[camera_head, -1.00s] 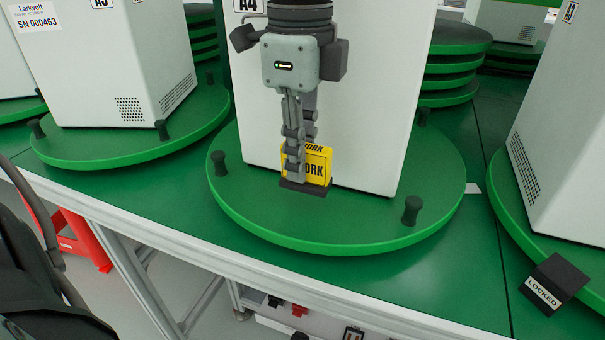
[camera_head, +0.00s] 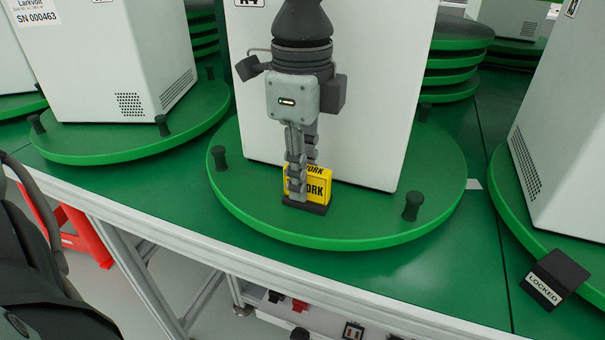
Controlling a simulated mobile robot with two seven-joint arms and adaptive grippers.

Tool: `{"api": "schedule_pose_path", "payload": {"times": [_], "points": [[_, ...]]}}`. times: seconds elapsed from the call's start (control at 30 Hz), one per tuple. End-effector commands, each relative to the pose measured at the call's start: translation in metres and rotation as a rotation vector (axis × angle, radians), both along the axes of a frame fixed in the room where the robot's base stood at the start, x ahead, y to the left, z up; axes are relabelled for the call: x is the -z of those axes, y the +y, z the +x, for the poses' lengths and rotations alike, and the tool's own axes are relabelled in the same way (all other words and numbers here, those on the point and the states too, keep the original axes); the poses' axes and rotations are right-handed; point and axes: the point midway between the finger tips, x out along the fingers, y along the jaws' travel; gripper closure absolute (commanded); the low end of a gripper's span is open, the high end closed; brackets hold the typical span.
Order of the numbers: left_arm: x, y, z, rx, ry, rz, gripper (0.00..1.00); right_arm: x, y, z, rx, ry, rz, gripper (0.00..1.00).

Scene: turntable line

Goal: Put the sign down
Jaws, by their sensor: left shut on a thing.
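The yellow sign (camera_head: 319,186) with black "WORK" lettering and a dark base stands upright low over the green turntable (camera_head: 370,228), in front of the white cabinet (camera_head: 350,110). My left gripper (camera_head: 296,190) comes down from above and is shut on the sign, its fingers covering the sign's left part. The base looks at or very near the turntable's surface; I cannot tell if it touches. My right gripper is not in view.
Dark knobs (camera_head: 412,206) stand on the turntable's rim. A black "LOCKED" block (camera_head: 554,280) sits at the right near the bench edge. Other turntables with white cabinets (camera_head: 120,70) stand left and right.

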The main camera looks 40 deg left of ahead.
Motion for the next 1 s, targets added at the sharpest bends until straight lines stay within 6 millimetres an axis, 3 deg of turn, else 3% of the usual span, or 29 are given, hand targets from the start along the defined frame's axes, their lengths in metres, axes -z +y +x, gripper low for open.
{"api": "schedule_pose_path", "payload": {"times": [0.1, 0.13, 0.27, 0.63, 0.73, 1.0], "points": [[0.001, 0.0, 0.0, 0.0, -0.001, 0.0, 1.0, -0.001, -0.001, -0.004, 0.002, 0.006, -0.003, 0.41], [0.001, 0.0, 0.0, 0.0, 0.0, 0.0, 0.8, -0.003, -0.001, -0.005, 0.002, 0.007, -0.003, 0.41], [0.001, 0.0, 0.0, 0.0, 0.0, 0.0, 0.64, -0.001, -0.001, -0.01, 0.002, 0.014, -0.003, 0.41], [-0.001, 0.0, 0.0, 0.0, 0.001, 0.0, 0.63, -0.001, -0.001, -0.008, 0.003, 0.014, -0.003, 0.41], [-0.006, 0.0, 0.0, 0.0, 0.002, -0.001, 0.63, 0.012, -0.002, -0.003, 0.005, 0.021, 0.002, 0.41], [-0.064, 0.0, 0.001, -0.002, -0.006, 0.001, 0.63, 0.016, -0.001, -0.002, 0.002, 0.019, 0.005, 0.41]]}}
